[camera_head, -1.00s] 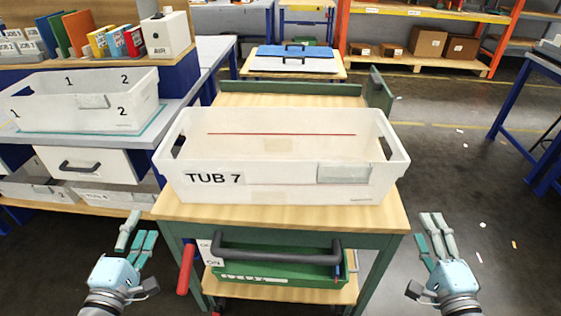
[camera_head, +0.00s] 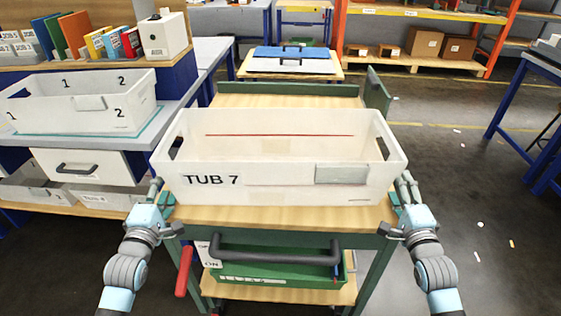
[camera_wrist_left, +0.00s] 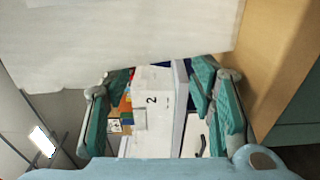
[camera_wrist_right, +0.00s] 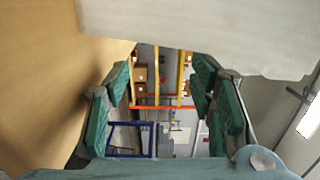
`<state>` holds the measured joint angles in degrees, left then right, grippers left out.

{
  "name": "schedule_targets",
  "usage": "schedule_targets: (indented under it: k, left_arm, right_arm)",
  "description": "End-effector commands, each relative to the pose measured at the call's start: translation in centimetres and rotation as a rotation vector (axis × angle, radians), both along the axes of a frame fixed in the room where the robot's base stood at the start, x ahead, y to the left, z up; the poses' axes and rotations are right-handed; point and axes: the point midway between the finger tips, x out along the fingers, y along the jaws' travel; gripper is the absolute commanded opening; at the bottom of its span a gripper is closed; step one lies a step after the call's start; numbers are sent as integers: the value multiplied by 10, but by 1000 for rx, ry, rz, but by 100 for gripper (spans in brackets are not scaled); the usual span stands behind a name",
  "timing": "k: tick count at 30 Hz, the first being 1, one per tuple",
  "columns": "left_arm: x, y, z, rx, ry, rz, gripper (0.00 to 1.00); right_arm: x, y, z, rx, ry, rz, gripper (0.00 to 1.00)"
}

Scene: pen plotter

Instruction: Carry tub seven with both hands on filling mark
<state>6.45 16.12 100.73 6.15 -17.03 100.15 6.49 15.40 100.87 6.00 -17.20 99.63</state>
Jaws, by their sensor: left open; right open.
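Tub seven (camera_head: 275,184), a white open tub marked "TUB 7" with a red line (camera_head: 280,135) along its inner far wall, sits on the wooden top of a green cart (camera_head: 290,218). It looks empty. My left gripper (camera_head: 158,192) is open at the tub's left end, low beside the wall. My right gripper (camera_head: 405,188) is open at its right end. Both wrist views show spread fingers with nothing between them, and the tub's pale wall in the left (camera_wrist_left: 120,40) and right (camera_wrist_right: 200,25) views. I cannot tell whether the fingers touch the tub.
Another white tub (camera_head: 85,105) marked 1 and 2 stands on the left bench. A dark cart handle (camera_head: 275,254) and red lever (camera_head: 184,271) are at the front, above a green crate (camera_head: 270,274). A raised green flap (camera_head: 377,90) stands behind right.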

Motion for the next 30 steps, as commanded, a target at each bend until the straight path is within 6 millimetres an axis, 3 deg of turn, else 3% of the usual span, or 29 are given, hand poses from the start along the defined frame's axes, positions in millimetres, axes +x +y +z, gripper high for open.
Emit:
schedule_targets:
  k: [22,30]
  left_arm:
    - [0,-8,2,-6,-3,-2,50]
    - [0,-8,34,-8,-6,-3,50]
  right_arm:
    - [-1,7,2,-1,-3,0,50]
    - [-1,7,33,-1,-3,1,50]
